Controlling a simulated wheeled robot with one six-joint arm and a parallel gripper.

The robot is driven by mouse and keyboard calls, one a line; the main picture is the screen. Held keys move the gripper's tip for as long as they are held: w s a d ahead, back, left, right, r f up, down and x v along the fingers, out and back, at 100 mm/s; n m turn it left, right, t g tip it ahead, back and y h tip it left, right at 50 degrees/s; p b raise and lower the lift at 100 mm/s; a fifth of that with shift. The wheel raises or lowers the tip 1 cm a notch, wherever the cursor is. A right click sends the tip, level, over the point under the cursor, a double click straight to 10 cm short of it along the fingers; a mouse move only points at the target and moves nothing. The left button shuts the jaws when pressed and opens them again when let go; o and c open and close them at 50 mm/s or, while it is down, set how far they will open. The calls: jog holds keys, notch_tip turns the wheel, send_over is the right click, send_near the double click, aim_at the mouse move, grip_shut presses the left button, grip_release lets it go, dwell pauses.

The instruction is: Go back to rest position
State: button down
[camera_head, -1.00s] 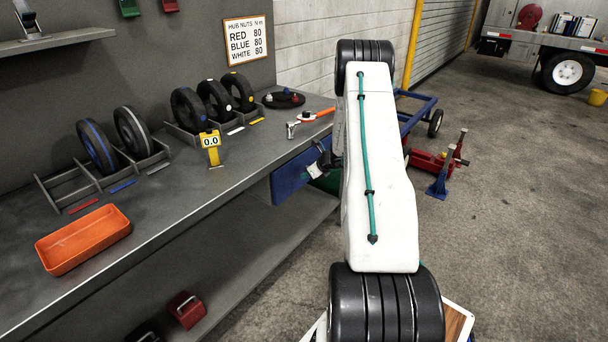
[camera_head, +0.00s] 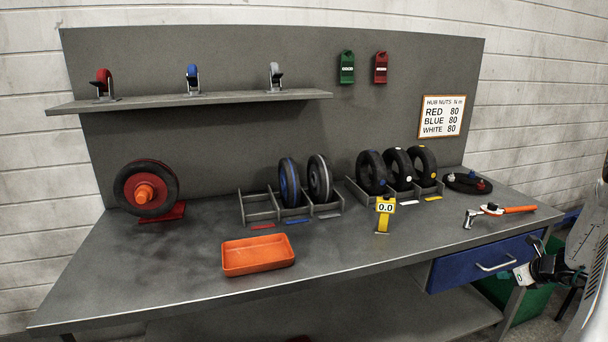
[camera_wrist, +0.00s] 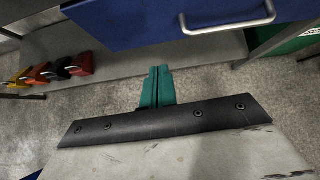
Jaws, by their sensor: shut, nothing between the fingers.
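My gripper (camera_wrist: 157,87) shows in the wrist view as two teal fingers pressed together, with nothing between them. It points toward the floor and lower shelf, below the blue drawer (camera_wrist: 130,22) with its metal handle. In the head view, part of my arm shows at the right edge beside the bench, near the blue drawer (camera_head: 470,265); the fingertips cannot be made out there.
The bench (camera_head: 330,235) holds an orange tray (camera_head: 258,256), a red wheel (camera_head: 146,189), racked wheels and tires, a yellow gauge (camera_head: 384,212) and a ratchet wrench (camera_head: 505,210). A green bin (camera_head: 522,296) stands below. Several coloured items sit on the lower shelf (camera_wrist: 120,72).

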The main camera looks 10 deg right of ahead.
jog(key=s+a+r+n+g+y, duration=0.25)
jog(key=a+r+n, duration=0.4)
jog(key=a, duration=0.35)
jog(key=s+a+r+n+g+y, duration=0.1)
jog(key=s+a+r+n+g, duration=0.15)
jog(key=a+r+n, duration=0.6)
jog(key=s+a+r+n+g+y, duration=0.2)
jog(key=s+a+n, duration=0.25)
jog(key=a, duration=0.85)
jog(key=s+a+r+n+h, duration=0.3)
jog(key=s+a+r+n, duration=0.3)
jog(key=s+a+n, duration=0.1)
jog(key=s+a+r+n+h, duration=0.3)
jog(key=s+a+r+n, duration=0.4)
jog(key=s+a, duration=0.3)
jog(key=shift+s+a+n+g, duration=0.15)
jog(key=shift+s+n+g, duration=0.15)
jog(key=shift+n, duration=0.25)
